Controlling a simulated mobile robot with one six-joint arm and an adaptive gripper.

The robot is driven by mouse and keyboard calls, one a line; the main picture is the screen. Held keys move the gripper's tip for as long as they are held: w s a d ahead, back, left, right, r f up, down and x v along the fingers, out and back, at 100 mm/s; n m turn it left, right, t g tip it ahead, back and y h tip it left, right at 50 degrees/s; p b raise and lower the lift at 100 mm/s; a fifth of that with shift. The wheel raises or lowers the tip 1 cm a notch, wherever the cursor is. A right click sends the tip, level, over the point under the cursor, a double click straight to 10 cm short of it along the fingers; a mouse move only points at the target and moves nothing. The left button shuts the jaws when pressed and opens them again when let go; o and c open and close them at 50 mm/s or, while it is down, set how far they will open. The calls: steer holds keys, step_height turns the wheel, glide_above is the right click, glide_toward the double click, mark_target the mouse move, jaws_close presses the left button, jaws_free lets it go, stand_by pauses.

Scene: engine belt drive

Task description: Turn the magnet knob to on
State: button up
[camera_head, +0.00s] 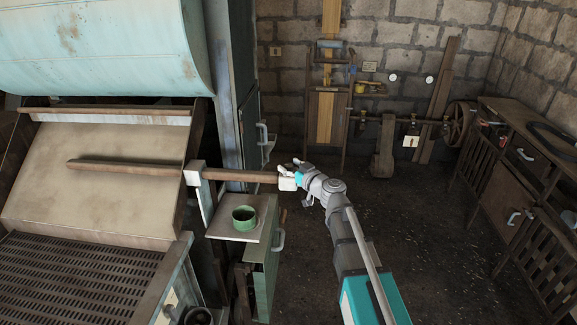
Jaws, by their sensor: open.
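No part in view can be clearly told as the magnet knob. My gripper (290,173) is near the middle of the view, at the right end of a brown wooden bar (235,175). The bar sticks out from a pale bracket on the machine's side. The gripper is open, with its pale fingers close to the bar's end. I cannot tell whether they touch it or what lies between them.
A large machine with a pale blue drum (95,45) fills the left. A green cup (244,217) stands on a small cabinet (263,262) below the bar. A wooden workbench (520,160) stands at the right. Dark floor (430,240) lies open between.

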steer(key=v, duration=1.1)
steer(key=shift+s+d, duration=0.2)
steer(key=shift+s, duration=0.05)
steer(key=shift+c, duration=0.2)
stand_by(0.9)
